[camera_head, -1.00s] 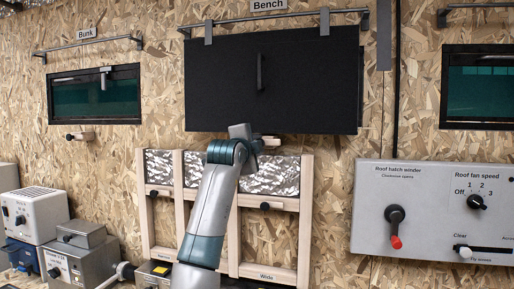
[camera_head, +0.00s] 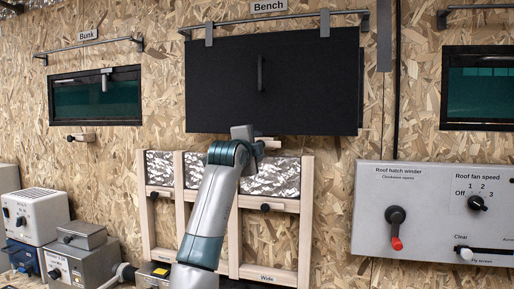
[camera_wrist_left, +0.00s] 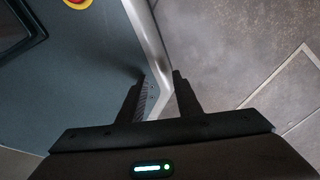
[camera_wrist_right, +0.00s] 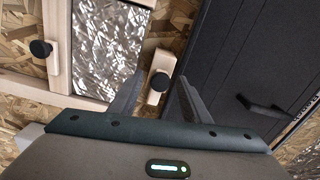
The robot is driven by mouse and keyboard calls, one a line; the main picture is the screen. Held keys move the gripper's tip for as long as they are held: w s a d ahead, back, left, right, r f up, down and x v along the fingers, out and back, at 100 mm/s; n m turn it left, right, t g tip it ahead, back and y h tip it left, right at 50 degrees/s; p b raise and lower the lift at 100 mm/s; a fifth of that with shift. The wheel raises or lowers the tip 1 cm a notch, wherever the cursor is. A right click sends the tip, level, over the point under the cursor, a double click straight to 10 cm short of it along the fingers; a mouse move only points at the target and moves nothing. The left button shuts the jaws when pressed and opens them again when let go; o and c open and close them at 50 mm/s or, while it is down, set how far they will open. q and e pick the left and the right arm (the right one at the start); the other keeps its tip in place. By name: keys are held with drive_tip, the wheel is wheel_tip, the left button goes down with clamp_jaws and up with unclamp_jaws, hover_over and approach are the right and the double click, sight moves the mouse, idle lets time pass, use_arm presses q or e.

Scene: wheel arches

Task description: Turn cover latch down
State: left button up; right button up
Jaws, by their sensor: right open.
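The cover latch is a pale wooden bar (camera_wrist_right: 152,97) with a round black knob (camera_wrist_right: 160,82), seen in the right wrist view beside the black cover (camera_wrist_right: 232,50). In the head view the latch (camera_head: 272,142) shows only partly under the bottom edge of the black cover (camera_head: 272,80), the rest hidden by my right arm. My right gripper (camera_wrist_right: 160,78) is open, its fingertips on either side of the latch knob. Whether they touch it I cannot tell. My left gripper (camera_wrist_left: 160,75) is open and empty, seen only in its wrist view, near a dark panel with a pale edge.
The cover hangs from a rail under the Bench sign (camera_head: 269,6). Wooden frames (camera_head: 305,225) with silvery patterned panels (camera_head: 272,180) stand below. A control panel (camera_head: 430,215) projects at right. Grey boxes (camera_head: 72,265) stand at left. The bunk window has a similar latch (camera_head: 82,137).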

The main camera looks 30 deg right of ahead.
drive_tip(key=shift+s+a, duration=0.1)
drive_tip(key=shift+a, duration=0.05)
use_arm(q)
drive_tip(key=w+d+r+t+b, duration=0.1)
drive_tip(key=w+d+t+b, duration=0.1)
drive_tip(key=w, duration=0.5)
drive_tip(key=w+d+r+t+h+b, duration=0.1)
drive_tip(key=w+d+t+b, duration=0.1)
drive_tip(key=w, duration=0.5)
drive_tip(key=w+d+r+t+b, duration=0.1)
drive_tip(key=w+d+t+b, duration=0.1)
drive_tip(key=w+d, duration=0.2)
drive_tip(key=w, duration=0.3)
drive_tip(key=shift+d+r+h, duration=0.3)
drive_tip(key=shift+r+h, duration=0.1)
use_arm(e)
drive_tip(key=v, duration=1.7)
use_arm(q)
drive_tip(key=shift+a, duration=0.15)
use_arm(e)
drive_tip(key=shift+s, duration=0.15)
